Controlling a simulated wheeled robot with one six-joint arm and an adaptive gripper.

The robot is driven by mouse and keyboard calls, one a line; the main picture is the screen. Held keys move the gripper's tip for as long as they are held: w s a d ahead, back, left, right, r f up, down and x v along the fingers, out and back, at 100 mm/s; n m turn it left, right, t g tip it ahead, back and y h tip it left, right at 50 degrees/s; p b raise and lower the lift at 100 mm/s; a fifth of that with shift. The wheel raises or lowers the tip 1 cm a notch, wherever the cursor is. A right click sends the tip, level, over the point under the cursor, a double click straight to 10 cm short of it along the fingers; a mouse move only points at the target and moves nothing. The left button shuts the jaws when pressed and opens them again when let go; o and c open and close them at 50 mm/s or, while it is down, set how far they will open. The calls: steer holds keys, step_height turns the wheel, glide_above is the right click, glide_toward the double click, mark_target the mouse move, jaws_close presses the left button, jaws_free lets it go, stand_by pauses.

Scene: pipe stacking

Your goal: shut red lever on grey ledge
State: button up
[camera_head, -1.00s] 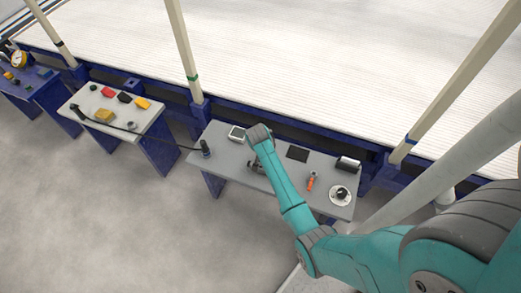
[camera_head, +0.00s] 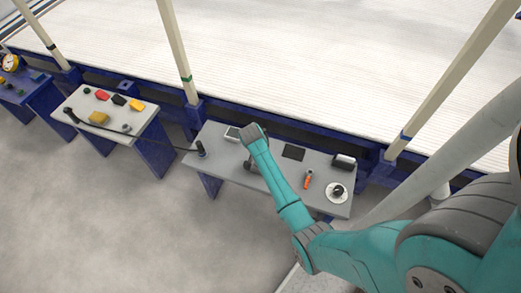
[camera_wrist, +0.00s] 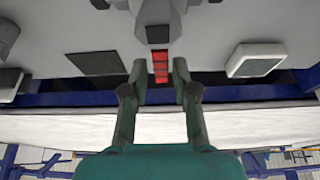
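In the wrist view a red lever (camera_wrist: 160,68) with a dark base (camera_wrist: 157,34) stands on the grey ledge (camera_wrist: 110,25). The grey ledge also shows in the head view (camera_head: 222,166), where my arm covers the lever. My gripper (camera_wrist: 160,68) is open in the wrist view, with one finger on each side of the red lever's end. Small gaps show between the fingers and the lever; I cannot tell their height difference. In the head view the fingers are hidden behind my arm.
A cluttered grey table (camera_head: 90,125) stands left. Pale posts (camera_head: 178,50) rise behind.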

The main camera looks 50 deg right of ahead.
stand_by(0.3)
steer(key=v, duration=1.2)
stand_by(0.3)
steer(key=s+a+f+n+t, duration=0.45)
steer(key=s+a+f, duration=0.3)
steer(key=a, duration=0.25)
steer(key=s+a+r+n+t+y, duration=0.1)
steer(key=s+a+r+n+t, duration=0.25)
steer(key=s+a, duration=0.55)
steer(key=s+a+r+n+t+y, duration=0.1)
steer(key=s+a+r+n, duration=0.1)
steer(key=s+r, duration=0.4)
steer(key=s+a+r+n+t+y, duration=0.1)
steer(key=s+a+r+n+t, duration=0.1)
steer(key=s+r, duration=0.4)
steer(key=s+a+r+n+t+y, duration=0.1)
steer(key=s+a+r+n+t, duration=0.1)
steer(key=s+r, duration=0.4)
steer(key=shift+s+a+r, duration=0.1)
steer(key=shift+s+r, duration=0.05)
steer(key=shift+r, duration=0.6)
steer(key=shift+s+a+r, duration=0.1)
steer(key=shift+s+r, duration=0.1)
steer(key=shift+r, duration=0.6)
